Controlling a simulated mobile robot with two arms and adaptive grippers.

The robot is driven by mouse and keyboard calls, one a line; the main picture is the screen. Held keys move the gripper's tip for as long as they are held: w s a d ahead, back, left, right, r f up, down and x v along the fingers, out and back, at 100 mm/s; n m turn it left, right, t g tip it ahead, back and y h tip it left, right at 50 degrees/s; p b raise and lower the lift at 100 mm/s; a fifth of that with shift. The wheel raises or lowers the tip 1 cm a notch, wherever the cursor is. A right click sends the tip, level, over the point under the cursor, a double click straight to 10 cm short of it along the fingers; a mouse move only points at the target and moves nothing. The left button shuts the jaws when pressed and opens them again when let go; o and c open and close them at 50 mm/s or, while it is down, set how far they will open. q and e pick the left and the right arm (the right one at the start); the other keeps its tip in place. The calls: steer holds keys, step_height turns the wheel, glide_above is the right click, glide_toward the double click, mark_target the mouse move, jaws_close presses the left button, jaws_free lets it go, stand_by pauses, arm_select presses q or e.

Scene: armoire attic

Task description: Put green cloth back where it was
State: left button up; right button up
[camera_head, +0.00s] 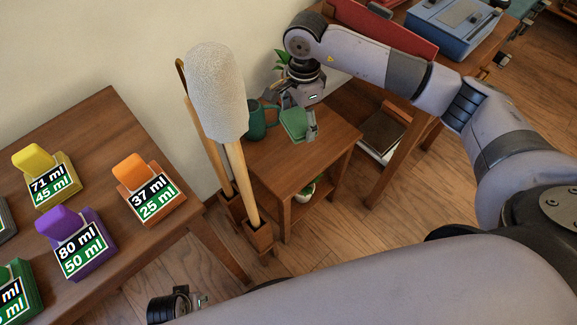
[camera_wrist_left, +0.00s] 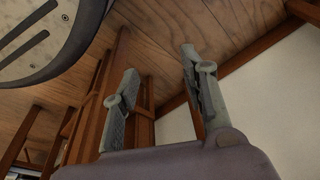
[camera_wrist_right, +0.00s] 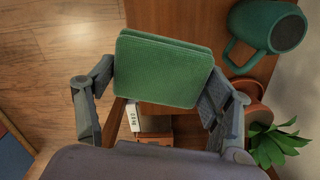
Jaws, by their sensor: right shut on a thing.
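The folded green cloth (camera_head: 294,123) is between the fingers of my right gripper (camera_head: 291,116), over the small wooden side table (camera_head: 292,168). In the right wrist view the cloth (camera_wrist_right: 163,72) is a flat folded square, with a finger at each side. I cannot tell whether it touches the tabletop. A dark green mug (camera_head: 257,122) stands on the table beside the cloth; it also shows in the right wrist view (camera_wrist_right: 275,30). My left gripper (camera_wrist_left: 158,75) is open and empty, its fingers apart, low in the room.
A potted plant (camera_head: 305,189) sits on the table's lower shelf. A desk with labelled coloured boxes (camera_head: 148,190) is at left. A blue case (camera_head: 455,25) lies on furniture at upper right.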

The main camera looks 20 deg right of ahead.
steer(key=a+r+n, duration=0.1)
steer(key=s+a+r+n, duration=0.1)
steer(key=a+r, duration=0.1)
steer(key=shift+a+r+n, duration=0.15)
steer(key=shift+a+n, duration=0.1)
steer(key=shift+n, duration=0.05)
steer(key=b, duration=0.3)
glide_above(286, 169)
steer(key=shift+n, duration=0.3)
step_height(286, 169, down, 14)
steer(key=shift+f, duration=0.1)
step_height(286, 169, down, 4)
steer(key=shift+r, duration=0.1)
steer(key=shift+f, duration=0.5)
arm_select(q)
step_height(286, 169, up, 12)
steer(key=w, duration=0.2)
steer(key=shift+t, duration=0.4)
steer(key=shift+r, duration=0.1)
